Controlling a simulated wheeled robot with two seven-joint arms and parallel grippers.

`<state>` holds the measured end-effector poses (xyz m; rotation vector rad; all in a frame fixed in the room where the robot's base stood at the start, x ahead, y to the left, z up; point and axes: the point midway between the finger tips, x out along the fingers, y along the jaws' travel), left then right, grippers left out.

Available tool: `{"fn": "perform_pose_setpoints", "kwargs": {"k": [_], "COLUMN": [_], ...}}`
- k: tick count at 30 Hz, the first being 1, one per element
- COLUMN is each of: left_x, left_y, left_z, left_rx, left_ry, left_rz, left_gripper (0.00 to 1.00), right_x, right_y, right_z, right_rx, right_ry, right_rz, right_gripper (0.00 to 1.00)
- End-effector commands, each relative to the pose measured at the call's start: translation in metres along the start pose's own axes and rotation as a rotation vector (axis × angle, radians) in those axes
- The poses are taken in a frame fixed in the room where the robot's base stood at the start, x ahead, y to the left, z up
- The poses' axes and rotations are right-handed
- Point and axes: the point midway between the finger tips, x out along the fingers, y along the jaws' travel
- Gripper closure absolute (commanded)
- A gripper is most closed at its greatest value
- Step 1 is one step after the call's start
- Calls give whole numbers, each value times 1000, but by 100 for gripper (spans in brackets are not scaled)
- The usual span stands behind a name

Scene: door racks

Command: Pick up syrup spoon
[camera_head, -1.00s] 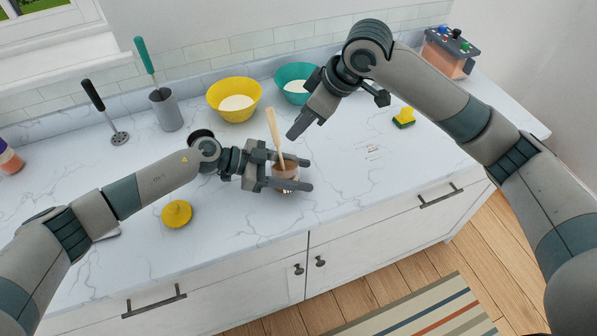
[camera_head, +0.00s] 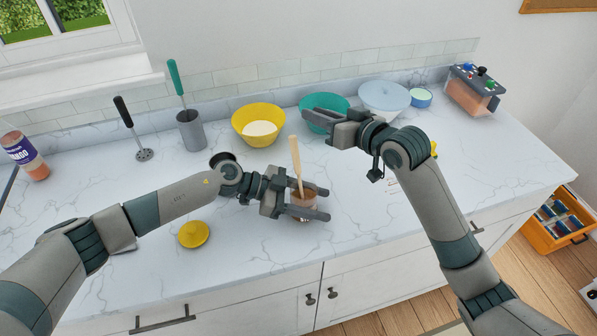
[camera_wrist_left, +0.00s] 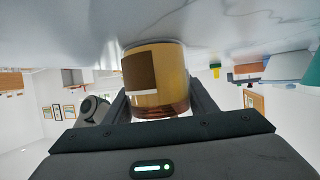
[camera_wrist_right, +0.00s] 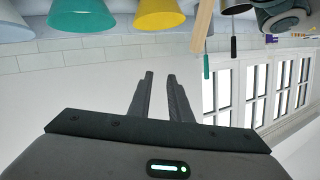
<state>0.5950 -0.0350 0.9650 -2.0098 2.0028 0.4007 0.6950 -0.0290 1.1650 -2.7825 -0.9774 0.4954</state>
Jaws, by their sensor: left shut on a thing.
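The syrup spoon (camera_head: 296,160) stands tilted in a small brown jar (camera_head: 303,201), its pale wooden handle rising above the rim; its lower end is hidden. My left gripper (camera_head: 322,203) is shut around the jar on the counter, with a finger on each side. The left wrist view shows the jar (camera_wrist_left: 155,80) between the fingers. My right gripper (camera_head: 312,106) is in front of the teal bowl, above and to the right of the handle. Its fingers are a narrow gap apart and empty; the handle (camera_wrist_right: 203,32) shows beyond them in the right wrist view.
Behind stand a yellow bowl (camera_head: 258,126), a teal bowl (camera_head: 318,103), a pale blue bowl (camera_head: 384,98) and a grey utensil cup (camera_head: 190,131). A yellow lid (camera_head: 194,234) lies at the front left. The counter to the right of the jar is mostly clear.

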Motion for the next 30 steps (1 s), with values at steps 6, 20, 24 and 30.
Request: {"fn": "perform_pose_setpoints", "kwargs": {"k": [6, 20, 24, 30], "left_x": [0, 0, 0, 0], "left_y": [0, 0, 0, 0], "left_z": [0, 0, 0, -1], "left_rx": [0, 0, 0, 0], "left_ry": [0, 0, 0, 1], "left_rz": [0, 0, 0, 0], "left_gripper": [76, 76, 76, 76], "right_x": [-13, -45, -53, -57], "right_y": [22, -29, -47, -58], "right_z": [28, 125, 140, 148], "right_rx": [55, -81, -123, -150], "right_ry": [156, 279, 294, 303], "right_rz": [105, 226, 238, 245], "right_gripper": [82, 82, 82, 82]}}
